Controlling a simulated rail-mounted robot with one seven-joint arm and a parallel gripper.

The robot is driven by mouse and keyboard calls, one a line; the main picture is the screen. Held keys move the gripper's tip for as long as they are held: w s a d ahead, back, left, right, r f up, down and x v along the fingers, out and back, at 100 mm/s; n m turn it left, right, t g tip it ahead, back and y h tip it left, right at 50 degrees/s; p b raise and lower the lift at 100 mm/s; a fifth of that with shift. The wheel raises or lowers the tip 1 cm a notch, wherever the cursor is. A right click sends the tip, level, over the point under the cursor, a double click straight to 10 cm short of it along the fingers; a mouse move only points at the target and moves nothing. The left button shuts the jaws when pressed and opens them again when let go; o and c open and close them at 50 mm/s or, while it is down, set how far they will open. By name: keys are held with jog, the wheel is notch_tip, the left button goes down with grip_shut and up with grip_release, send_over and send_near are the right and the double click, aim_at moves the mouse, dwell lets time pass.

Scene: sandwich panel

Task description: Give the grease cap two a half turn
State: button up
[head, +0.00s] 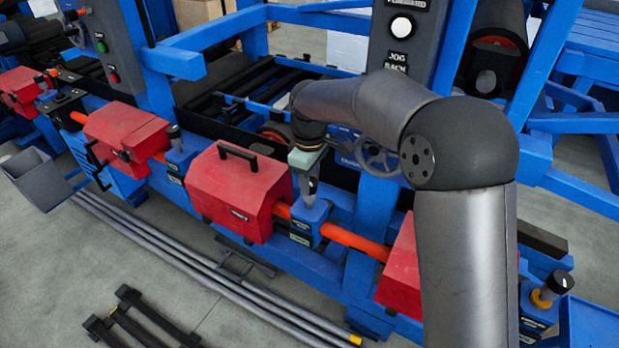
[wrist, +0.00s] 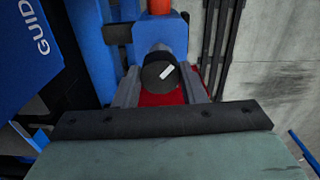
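A dark round grease cap (wrist: 158,74) with a white mark on its face sits on a blue bearing block (wrist: 163,33) in the wrist view. My gripper (wrist: 160,80) points down at it, with one finger on each side of the cap. The fingers look open, with thin gaps beside the cap; light contact cannot be ruled out. In the head view my gripper (head: 308,192) is over the middle blue block (head: 311,220), between two red covers, and hides most of the cap. The number on the block is too small to read.
Other dark-topped caps stand at the left (head: 174,131) and, with a yellow band, at the right (head: 545,294). A red cover with a handle (head: 235,192) is close left of my gripper. An orange shaft (head: 355,241) runs through the blocks. A handwheel (head: 378,157) is behind.

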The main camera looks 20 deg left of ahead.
jog(key=shift+m, duration=0.4)
jog(key=m, duration=0.3)
jog(key=shift+m, duration=0.4)
jog(key=shift+r+m, duration=0.1)
jog(key=shift+m, duration=2.2)
jog(key=o, duration=1)
jog(key=shift+r, duration=0.1)
